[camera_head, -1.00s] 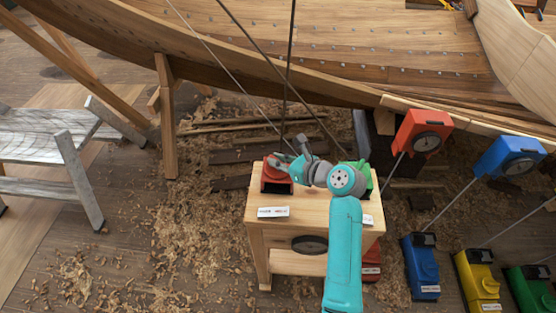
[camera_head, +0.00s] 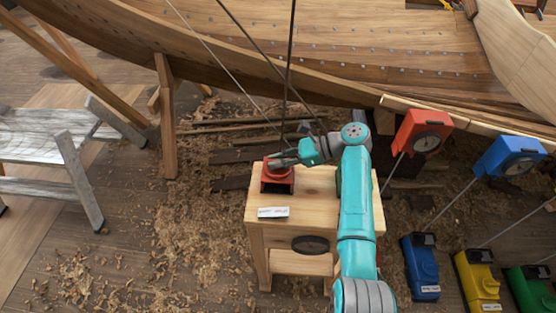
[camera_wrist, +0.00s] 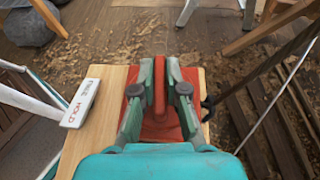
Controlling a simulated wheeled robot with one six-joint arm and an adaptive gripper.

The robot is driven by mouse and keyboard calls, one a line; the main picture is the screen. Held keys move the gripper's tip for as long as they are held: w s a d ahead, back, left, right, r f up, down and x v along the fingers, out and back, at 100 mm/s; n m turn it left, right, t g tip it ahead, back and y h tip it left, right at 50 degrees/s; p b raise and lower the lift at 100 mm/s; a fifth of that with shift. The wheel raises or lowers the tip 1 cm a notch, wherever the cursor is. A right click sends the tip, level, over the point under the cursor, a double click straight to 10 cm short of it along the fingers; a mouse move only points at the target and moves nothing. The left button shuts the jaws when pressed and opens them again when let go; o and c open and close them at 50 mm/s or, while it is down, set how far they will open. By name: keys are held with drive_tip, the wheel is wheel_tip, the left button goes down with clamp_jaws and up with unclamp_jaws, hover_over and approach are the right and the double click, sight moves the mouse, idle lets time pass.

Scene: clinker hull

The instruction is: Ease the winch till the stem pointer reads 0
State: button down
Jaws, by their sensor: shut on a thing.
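A small red winch (camera_head: 277,182) sits on the left part of the wooden bench top in the head view. My gripper (camera_head: 277,160) is above it. In the wrist view, my gripper (camera_wrist: 160,88) is shut on the winch's upright red handle (camera_wrist: 160,98), with the red body (camera_wrist: 150,130) below. A red gauge box (camera_head: 412,133) and a blue gauge box (camera_head: 499,158) with round dials hang by the hull. Their needles are too small to read, and I cannot tell which is the stem pointer.
The bench (camera_head: 262,235) carries a white label (camera_head: 273,212). Several ropes run down from above near the winch. Blue (camera_head: 421,265), yellow (camera_head: 478,280) and green (camera_head: 528,284) boxes stand on the floor at right. A trestle (camera_head: 70,160) stands at left. Shaving-strewn floor is open at front left.

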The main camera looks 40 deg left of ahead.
drive_tip(key=shift+n+g+h, duration=0.4)
drive_tip(key=shift+n+g, duration=0.1)
drive_tip(key=shift+n, duration=0.1)
idle(0.3)
drive_tip(key=c, duration=1.2)
unclamp_jaws()
drive_tip(key=v, duration=1.2)
drive_tip(key=shift+w, duration=0.2)
drive_tip(key=shift+a, duration=0.15)
